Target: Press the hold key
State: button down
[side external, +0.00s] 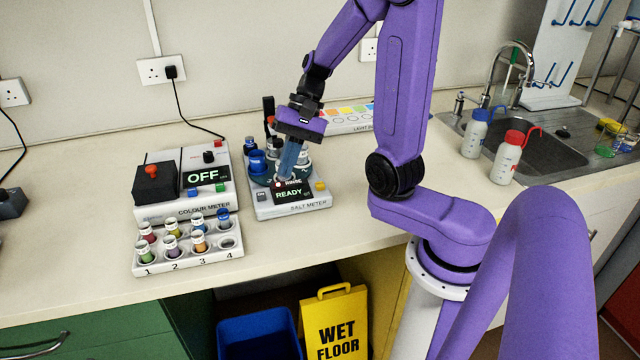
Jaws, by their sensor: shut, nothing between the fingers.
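The salt meter (290,206) stands on the bench with its screen (292,193) reading READY. A yellow key (320,186) shows at the right of the screen. No key lettering that reads hold can be made out, so I cannot tell which key it is. My gripper (281,178) is shut and empty, pointing down at the salt meter just above the screen. Its fingers cover part of the meter's top. I cannot tell whether the tips touch it.
The colour meter (182,211) reads OFF at the left, with a rack (190,266) of capped vials before it. A blue-lidded container (257,163) and several vials crowd my gripper. A light box (345,123) lies behind. Bottles (508,158) and a sink stand right.

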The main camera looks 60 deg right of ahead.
jog(key=d+m+t, duration=0.2)
jog(key=m, duration=0.1)
jog(key=r+m+t+h, duration=0.1)
jog(key=m+t+h, duration=0.1)
jog(key=m+t, duration=0.5)
send_over(324, 184)
jog(key=shift+m+g, duration=0.9)
jog(key=shift+m, duration=0.2)
jog(key=shift+f, duration=4.4)
jog(key=shift+f, duration=0.1)
jog(key=shift+f, duration=0.3)
